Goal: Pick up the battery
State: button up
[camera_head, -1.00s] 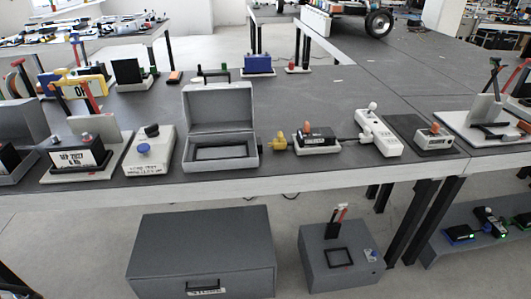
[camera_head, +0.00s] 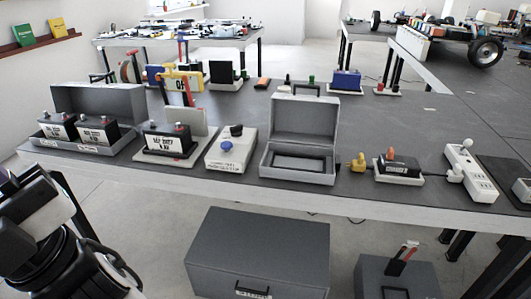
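Several boxy black batteries with white labels stand on the long dark table. Two batteries, the left one (camera_head: 57,128) and the right one (camera_head: 98,133), sit side by side in an open grey case (camera_head: 110,99) at the left. Part of my arm shows at the lower left, below the table edge. My gripper's fingers are not visible.
A grey cabinet (camera_head: 258,253) stands below.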

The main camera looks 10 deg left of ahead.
aim_at(58, 127)
jog(key=u, duration=1.5)
